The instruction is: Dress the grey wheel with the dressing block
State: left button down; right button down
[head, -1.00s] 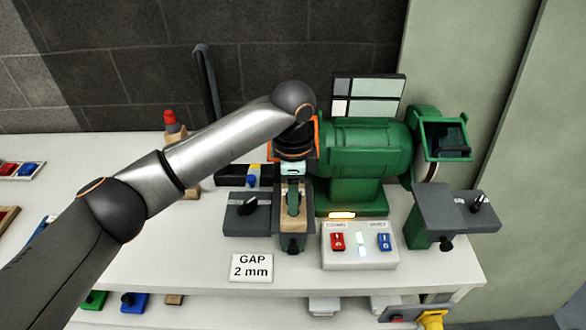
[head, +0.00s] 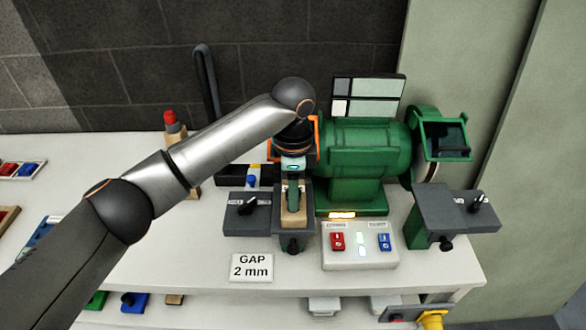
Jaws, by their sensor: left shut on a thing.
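The green bench grinder (head: 362,150) stands on the white bench. My left arm reaches in from the left, and my left gripper (head: 293,188) points down in front of the grinder's left end. It is shut on a tan block with a green part, which I take for the dressing block (head: 293,218). The block is over the left tool rest (head: 251,218); contact with a wheel cannot be seen. The grey wheel cannot be made out; my wrist covers the left end. A pale wheel edge (head: 430,173) shows at the right end. My right gripper is not in view.
A control box (head: 360,258) with red and blue switches stands in front, beside a "GAP 2 mm" card (head: 252,267). The right tool rest (head: 455,212) sits under the right guard (head: 445,137). A red-topped wooden stand (head: 172,130) is behind my arm.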

pick_arm(q)
jog(key=shift+s, duration=0.1)
dwell(0.5)
jog(key=shift+s, duration=1.4)
jog(key=shift+w, duration=1.55)
dwell(0.9)
jog(key=shift+s, duration=1.5)
jog(key=shift+s, duration=0.1)
jog(key=s+r, duration=0.3)
jog(key=s, duration=0.7)
dwell(0.5)
